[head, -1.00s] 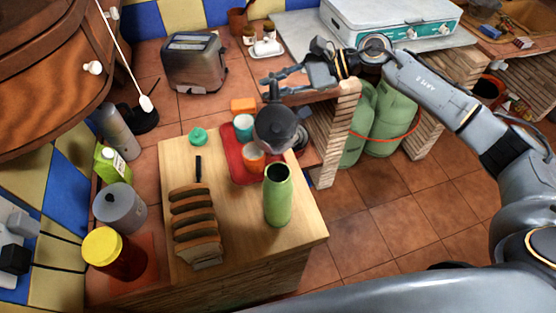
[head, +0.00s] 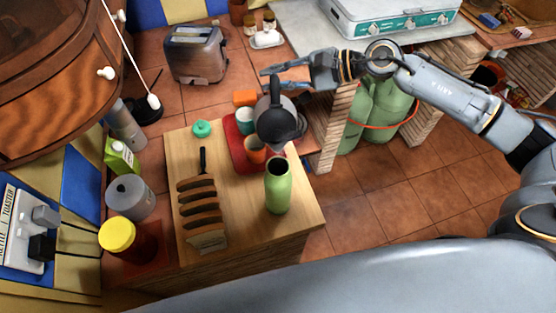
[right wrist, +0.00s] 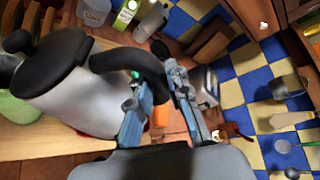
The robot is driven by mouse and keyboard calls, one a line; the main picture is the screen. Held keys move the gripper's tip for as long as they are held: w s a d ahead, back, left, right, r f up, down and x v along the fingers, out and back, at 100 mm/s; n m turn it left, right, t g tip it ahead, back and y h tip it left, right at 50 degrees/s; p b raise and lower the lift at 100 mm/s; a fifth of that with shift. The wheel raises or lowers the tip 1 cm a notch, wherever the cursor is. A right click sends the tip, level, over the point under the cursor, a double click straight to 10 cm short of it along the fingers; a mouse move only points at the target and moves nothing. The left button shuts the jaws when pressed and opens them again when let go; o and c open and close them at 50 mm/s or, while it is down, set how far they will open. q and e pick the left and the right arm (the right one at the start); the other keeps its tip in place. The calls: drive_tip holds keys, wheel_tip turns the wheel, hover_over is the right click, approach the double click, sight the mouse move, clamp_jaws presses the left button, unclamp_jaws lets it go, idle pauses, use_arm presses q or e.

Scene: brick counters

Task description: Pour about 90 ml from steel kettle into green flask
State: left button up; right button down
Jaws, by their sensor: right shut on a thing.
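The steel kettle (head: 289,106) is held in the air just beyond the green flask (head: 278,190). It is tipped, with its black lid facing the near side and its lower front above the flask's mouth. The flask stands upright and open on the wooden board. My right gripper (head: 271,78) is shut on the kettle's black handle. The right wrist view shows the kettle (right wrist: 75,100), its handle between the fingers (right wrist: 158,105), and part of the green flask (right wrist: 14,108) at the left edge. No stream of liquid can be made out. My left gripper is not in view.
On the wooden board (head: 300,222), a red tray (head: 238,155) with cups lies behind the flask and a toast rack (head: 203,215) stands to its left. A yellow-lidded jar (head: 118,237) and grey canister (head: 131,198) stand farther left. Floor lies right of the board.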

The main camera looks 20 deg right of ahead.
sight(275, 75)
drive_tip(key=shift+s+a+r+n+t+p, duration=0.15)
drive_tip(key=shift+s+r+n+t+p, duration=0.2)
drive_tip(key=shift+r+p, duration=0.3)
drive_tip(key=shift+s+a+r+n+t+p, duration=0.15)
drive_tip(key=shift+s+r+n+p, duration=0.25)
drive_tip(key=shift+r+p, duration=0.2)
idle(0.4)
drive_tip(key=shift+s+a+r+n+t+p, duration=0.15)
drive_tip(key=shift+s+r+n+t+p, duration=0.35)
drive_tip(key=shift+s+r+n+p, duration=0.4)
idle(2.5)
drive_tip(key=shift+f+m, duration=0.15)
drive_tip(key=shift+m, duration=0.1)
drive_tip(key=w+f+m+b, duration=0.1)
drive_tip(key=b, duration=0.1)
drive_tip(key=w+f+m+g+b, duration=0.1)
drive_tip(key=f+b, duration=0.1)
drive_tip(key=w+d+f+m+g+b, duration=0.1)
drive_tip(key=w+f+b, duration=0.1)
drive_tip(key=shift+w+g, duration=0.15)
drive_tip(key=shift+g, duration=0.15)
drive_tip(key=shift+f+m+b, duration=0.4)
drive_tip(key=shift+f+b, duration=0.05)
drive_tip(key=shift+b, duration=0.15)
drive_tip(key=shift+w, duration=0.15)
drive_tip(key=shift+w, duration=0.1)
